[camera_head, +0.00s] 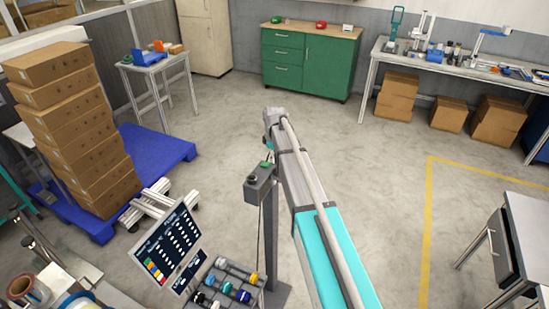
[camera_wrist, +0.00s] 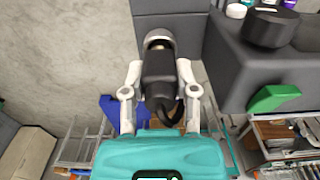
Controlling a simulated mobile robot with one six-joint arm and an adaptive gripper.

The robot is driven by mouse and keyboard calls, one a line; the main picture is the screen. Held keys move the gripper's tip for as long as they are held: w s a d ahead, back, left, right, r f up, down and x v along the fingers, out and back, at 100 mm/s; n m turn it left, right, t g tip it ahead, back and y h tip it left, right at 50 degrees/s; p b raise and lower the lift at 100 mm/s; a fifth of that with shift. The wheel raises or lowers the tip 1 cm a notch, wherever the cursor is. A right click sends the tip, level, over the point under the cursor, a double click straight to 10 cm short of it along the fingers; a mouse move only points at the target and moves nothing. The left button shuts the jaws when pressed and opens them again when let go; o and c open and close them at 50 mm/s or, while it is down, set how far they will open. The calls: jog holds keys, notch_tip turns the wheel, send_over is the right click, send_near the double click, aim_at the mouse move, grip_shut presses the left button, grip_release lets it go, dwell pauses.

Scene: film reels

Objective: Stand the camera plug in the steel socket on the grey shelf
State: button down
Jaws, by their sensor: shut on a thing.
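In the wrist view my gripper (camera_wrist: 160,92) is shut on a black plug-like body (camera_wrist: 158,70), with a pale finger on each side. A dark loop, perhaps its cable, curls at the lower end. A pale metallic ring (camera_wrist: 160,36) shows at the upper end; I cannot tell whether it belongs to the plug or is the steel socket. A grey shelf-like block (camera_wrist: 232,62) is to the right, bearing a black cylinder (camera_wrist: 270,28) and a green wedge (camera_wrist: 275,97). In the head view my arm reaches forward; the gripper and plug cannot be made out.
In the head view a grey post-mounted box (camera_head: 261,186) stands close left of my arm. A rack of coloured plugs (camera_head: 228,284) and a display panel (camera_head: 168,248) are below left. Stacked cartons (camera_head: 75,125) stand farther left.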

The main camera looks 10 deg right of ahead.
jog(key=shift+f+b, duration=0.4)
jog(key=shift+f, duration=0.1)
jog(key=shift+c, duration=1.5)
grip_release()
jog(key=shift+r, duration=0.2)
